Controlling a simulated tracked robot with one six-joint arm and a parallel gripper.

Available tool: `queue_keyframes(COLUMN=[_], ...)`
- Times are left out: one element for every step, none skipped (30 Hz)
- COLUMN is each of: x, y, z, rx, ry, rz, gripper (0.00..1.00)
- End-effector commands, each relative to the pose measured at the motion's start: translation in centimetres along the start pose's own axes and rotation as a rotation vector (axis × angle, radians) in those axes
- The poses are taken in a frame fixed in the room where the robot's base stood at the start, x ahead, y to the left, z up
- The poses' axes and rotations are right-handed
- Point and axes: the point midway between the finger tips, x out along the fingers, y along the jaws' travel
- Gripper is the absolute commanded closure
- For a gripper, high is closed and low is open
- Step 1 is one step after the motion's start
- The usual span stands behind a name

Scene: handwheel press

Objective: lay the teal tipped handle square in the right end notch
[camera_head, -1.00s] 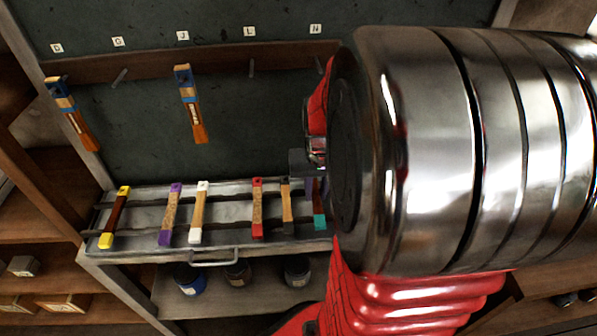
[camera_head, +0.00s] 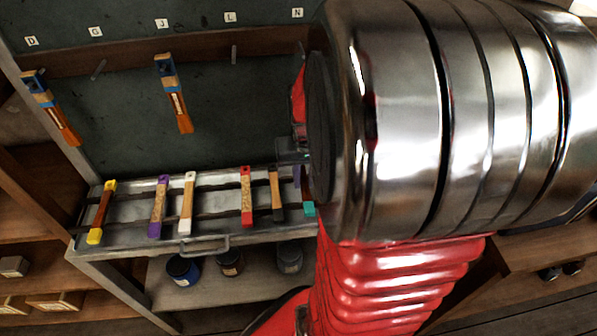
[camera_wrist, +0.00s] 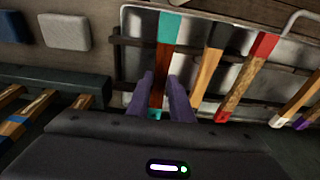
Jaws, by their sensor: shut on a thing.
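The teal tipped handle (camera_wrist: 158,80) is wooden with a teal block at each end. In the wrist view it lies between the two purple fingers of my gripper (camera_wrist: 162,98), which is shut on it. It runs nearly straight away from me, across the dark rails of the metal tray (camera_wrist: 133,22), at the tray end by the grey wall. In the head view only its near teal tip (camera_head: 309,209) shows clearly, at the tray's right end. My arm hides most of it and the right end notch. I cannot tell whether it is seated.
A black-ended handle (camera_head: 277,195) lies beside it, then a red-ended one (camera_head: 246,197) and several others leftward. Two brushes (camera_head: 173,93) hang on the board above. The tray's front has a metal pull (camera_head: 210,247). Jars (camera_head: 183,269) stand below.

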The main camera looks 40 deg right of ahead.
Motion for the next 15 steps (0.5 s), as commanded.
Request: queue_keyframes(x=[0.12, 0.19, 0.27, 0.33, 0.4, 0.48, 0.55, 0.61, 0.7, 0.77, 0.83, 0.92, 0.98, 1.04, 1.1], y=[0.0, 0.0, 0.0, -0.01, 0.0, 0.0, -0.01, -0.01, -0.01, -0.01, -0.01, -0.01, -0.01, -0.01, -0.01], z=[0.03, 0.05, 0.06, 0.08, 0.09, 0.11, 0.13, 0.14, 0.16, 0.17, 0.18, 0.19, 0.2, 0.21, 0.22], rx=[0.0, 0.0, 0.0, 0.0, 0.0, 0.0, 0.0, 0.0, 0.0, 0.0, 0.0, 0.0, 0.0, 0.0, 0.0], ry=[-0.001, -0.001, -0.001, -0.001, -0.001, -0.001, -0.002, -0.002, -0.002, -0.002, -0.002, -0.002, -0.001, -0.001, -0.001], rz=[0.0, 0.0, 0.0, 0.0, 0.0, 0.0, 0.0, 0.0, 0.0, 0.0, 0.0, 0.0, 0.0, 0.0, 0.0], gripper=[1.0, 1.0, 1.0, 1.0, 1.0, 1.0, 1.0, 1.0, 1.0, 1.0, 1.0, 1.0, 1.0, 1.0, 1.0])
